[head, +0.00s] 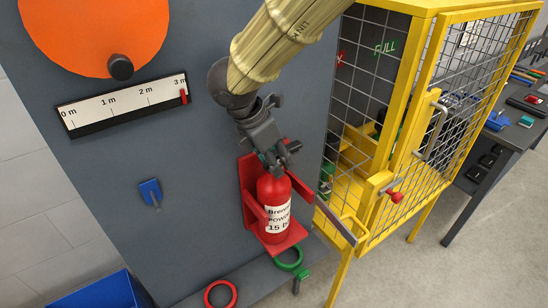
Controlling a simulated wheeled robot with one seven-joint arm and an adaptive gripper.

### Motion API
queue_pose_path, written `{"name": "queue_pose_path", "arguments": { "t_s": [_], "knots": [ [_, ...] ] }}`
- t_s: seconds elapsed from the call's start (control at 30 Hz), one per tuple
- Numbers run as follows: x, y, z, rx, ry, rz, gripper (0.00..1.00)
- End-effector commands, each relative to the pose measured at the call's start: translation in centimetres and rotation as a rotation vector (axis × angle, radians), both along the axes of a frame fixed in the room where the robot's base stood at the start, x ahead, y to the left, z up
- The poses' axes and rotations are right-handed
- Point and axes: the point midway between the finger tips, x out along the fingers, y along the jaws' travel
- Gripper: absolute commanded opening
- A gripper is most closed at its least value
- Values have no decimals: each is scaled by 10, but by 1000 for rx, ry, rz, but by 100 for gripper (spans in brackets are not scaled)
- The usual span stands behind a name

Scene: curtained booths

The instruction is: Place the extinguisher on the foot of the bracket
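The red extinguisher (272,192), with a white label reading "POWDER", stands upright at the red bracket (249,186) on the grey panel. The bracket's back plate and side arms show around it. Its lower end is at the bracket's red foot (286,243); I cannot tell whether it rests fully on it. My gripper (272,158) comes down from above, with its dark fingers at the extinguisher's black top and neck. The fingers overlap the dark valve parts, so their closure is unclear.
A yellow mesh cage (425,150) stands close on the right, with a grey bar (335,221) jutting near the bracket. A green ring (289,259) and a red ring (220,294) are below. A blue hook (150,193), scale (125,101) and blue bin (98,292) are left.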

Motion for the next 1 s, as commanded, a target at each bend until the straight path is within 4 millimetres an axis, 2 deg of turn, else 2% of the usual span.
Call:
{"name": "queue_pose_path", "arguments": {
  "t_s": [0.47,0.8,1.0],
  "knots": [
    [0,1,5,1,-1,-1,50],
    [-11,16,47,3,-2,0,50],
    [-16,22,66,1,-1,-1,50]
  ]
}}
